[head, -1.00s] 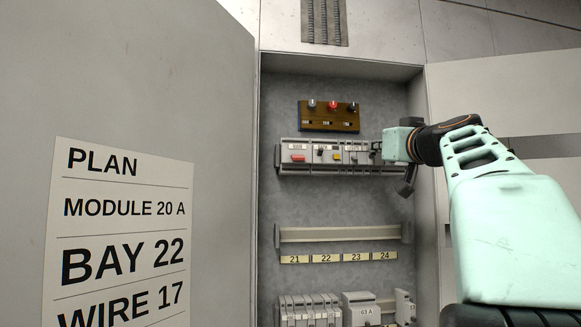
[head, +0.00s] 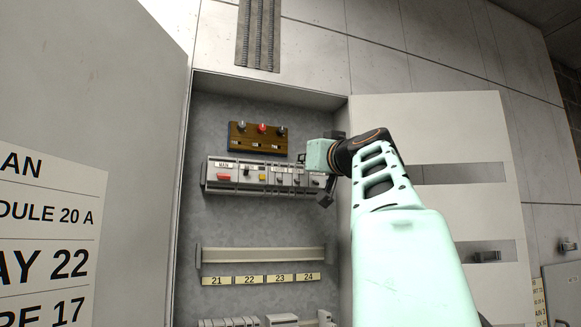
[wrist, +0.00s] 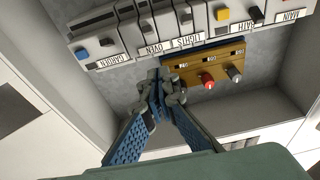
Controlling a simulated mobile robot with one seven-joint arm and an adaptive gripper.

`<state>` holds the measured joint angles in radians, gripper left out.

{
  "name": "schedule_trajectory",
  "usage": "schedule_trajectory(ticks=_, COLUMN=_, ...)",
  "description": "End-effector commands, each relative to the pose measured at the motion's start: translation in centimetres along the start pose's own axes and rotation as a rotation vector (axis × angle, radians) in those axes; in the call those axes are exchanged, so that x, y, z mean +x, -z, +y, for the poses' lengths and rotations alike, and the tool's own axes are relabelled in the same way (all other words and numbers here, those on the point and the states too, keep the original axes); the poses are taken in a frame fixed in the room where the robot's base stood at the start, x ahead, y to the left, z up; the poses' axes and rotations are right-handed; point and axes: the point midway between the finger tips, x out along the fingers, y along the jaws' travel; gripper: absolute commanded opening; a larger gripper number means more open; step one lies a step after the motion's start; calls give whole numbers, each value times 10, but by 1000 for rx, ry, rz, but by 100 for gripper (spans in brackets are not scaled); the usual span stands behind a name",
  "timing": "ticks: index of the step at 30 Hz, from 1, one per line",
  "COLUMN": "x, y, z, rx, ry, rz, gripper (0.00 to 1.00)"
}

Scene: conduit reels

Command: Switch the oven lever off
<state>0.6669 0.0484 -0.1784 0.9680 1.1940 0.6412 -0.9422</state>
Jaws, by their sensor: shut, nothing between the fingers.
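My gripper (wrist: 168,82) is shut and empty. Its tips are just below the OVEN label in the picture and appear apart from the lever. In the head view my gripper (head: 303,158) is at the upper right part of the breaker row (head: 240,189), and its body hides part of it.
A brown board (head: 257,145) with several knobs, one red, is mounted above the row and close beside my fingers. An empty rail (head: 262,254) and numbered labels 21 to 24 are below. Open cabinet doors stand on the left (head: 90,90) and right (head: 430,130).

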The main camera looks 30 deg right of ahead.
Motion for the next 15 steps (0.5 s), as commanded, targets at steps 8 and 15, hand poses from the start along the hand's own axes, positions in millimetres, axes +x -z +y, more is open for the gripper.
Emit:
schedule_trajectory(ticks=8, x=-26, y=-16, z=-3, rx=0, ry=0, rz=1, gripper=0)
schedule_trajectory(ticks=15, x=-51, y=-33, z=-3, rx=-1, ry=-1, rz=1, gripper=0)
